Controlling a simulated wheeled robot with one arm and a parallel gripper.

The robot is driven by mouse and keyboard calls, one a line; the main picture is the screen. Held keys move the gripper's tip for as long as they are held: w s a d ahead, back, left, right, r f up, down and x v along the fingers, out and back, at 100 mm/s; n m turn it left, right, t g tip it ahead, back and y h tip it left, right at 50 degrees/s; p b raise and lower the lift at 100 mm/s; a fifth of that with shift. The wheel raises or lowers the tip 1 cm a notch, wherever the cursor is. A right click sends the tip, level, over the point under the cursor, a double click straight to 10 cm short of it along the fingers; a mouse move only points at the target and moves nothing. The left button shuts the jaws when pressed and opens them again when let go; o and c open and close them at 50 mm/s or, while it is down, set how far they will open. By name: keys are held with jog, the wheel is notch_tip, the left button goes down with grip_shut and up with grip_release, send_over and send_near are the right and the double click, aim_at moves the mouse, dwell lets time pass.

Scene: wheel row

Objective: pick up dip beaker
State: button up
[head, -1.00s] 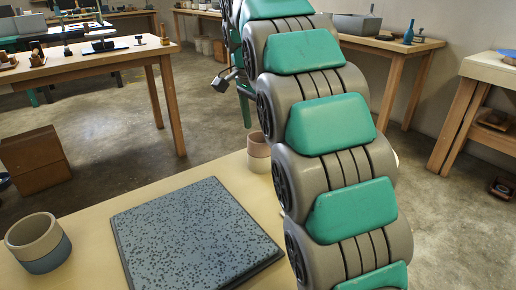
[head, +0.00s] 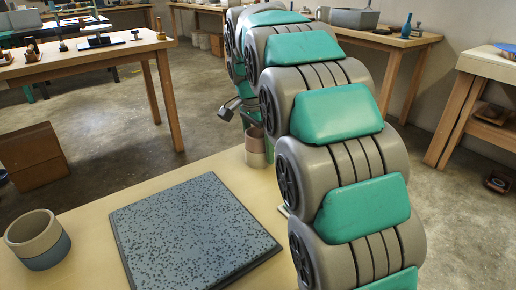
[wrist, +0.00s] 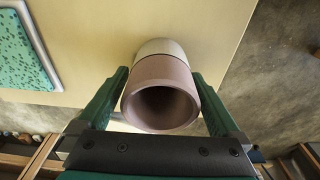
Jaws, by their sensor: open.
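Two two-tone beakers stand on the pale table. One, cream above and blue below (head: 38,240), is at the left in the head view. The other, pinkish and cream (head: 256,153), stands upright at the table's far side, partly hidden by my arm. In the wrist view this pinkish beaker (wrist: 160,68) shows its open mouth towards the camera. My gripper (wrist: 160,76) is open, with one green finger on each side of it. A narrow gap shows at the left finger; contact at the right finger is hard to tell.
A blue-grey speckled slab (head: 195,235) lies on the table between the beakers. A turquoise speckled panel (wrist: 22,45) lies left of the gripper in the wrist view. The pale table (head: 95,222) is bare around the beakers. Other workbenches (head: 90,62) stand beyond.

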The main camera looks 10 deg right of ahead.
jog(key=c, duration=1.3)
jog(key=shift+c, duration=0.2)
jog(key=shift+r, duration=0.15)
